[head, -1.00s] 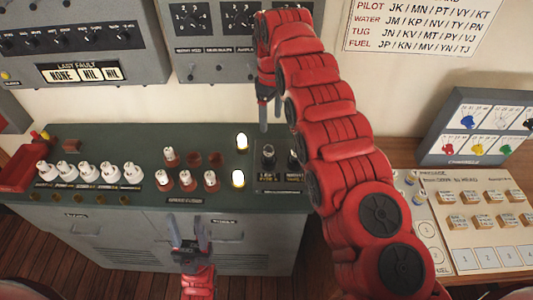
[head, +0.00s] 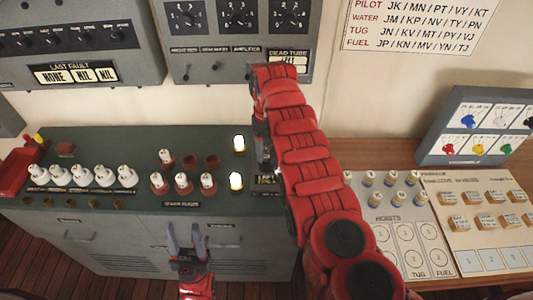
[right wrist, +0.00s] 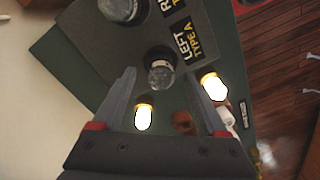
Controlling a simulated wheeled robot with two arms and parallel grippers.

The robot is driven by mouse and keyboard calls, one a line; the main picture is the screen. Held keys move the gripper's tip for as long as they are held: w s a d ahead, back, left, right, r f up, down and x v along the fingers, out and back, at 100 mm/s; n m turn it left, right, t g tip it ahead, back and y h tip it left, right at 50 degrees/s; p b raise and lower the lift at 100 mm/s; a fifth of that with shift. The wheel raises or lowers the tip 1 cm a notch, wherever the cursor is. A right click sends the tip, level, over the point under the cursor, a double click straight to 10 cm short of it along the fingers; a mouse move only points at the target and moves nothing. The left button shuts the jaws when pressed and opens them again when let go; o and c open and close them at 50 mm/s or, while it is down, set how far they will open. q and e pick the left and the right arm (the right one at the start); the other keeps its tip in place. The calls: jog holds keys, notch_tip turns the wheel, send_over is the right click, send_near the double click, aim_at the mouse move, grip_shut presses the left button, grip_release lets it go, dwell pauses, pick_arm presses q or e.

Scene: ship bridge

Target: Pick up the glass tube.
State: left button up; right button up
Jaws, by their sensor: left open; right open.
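In the right wrist view a dark glass tube (right wrist: 160,72) with a grey rounded top stands beside the label "LEFT TYPE A". A second dark glass tube (right wrist: 121,8) stands beyond it at the top edge, partly cut off. My right gripper (right wrist: 160,76) is open, its fingertips on either side of the nearer tube in the picture; I cannot tell if they are level with it. In the head view my right gripper (head: 263,152) is over the right end of the green console, and my arm hides most of the tubes. My left gripper (head: 186,232) is open and empty before the console.
Two lit lamps (head: 239,143) (head: 236,180) stand just left of the tubes on the green console top (head: 110,150). Several white-topped tubes (head: 80,175) stand further left. A wooden desk with pegs (head: 389,179) and blocks lies to the right.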

jog(key=shift+s+f+p, duration=0.1)
jog(key=shift+f+p, duration=0.15)
jog(key=shift+p, duration=0.05)
notch_tip(320, 180, down, 3)
jog(key=shift+a+r, duration=0.1)
grip_shut()
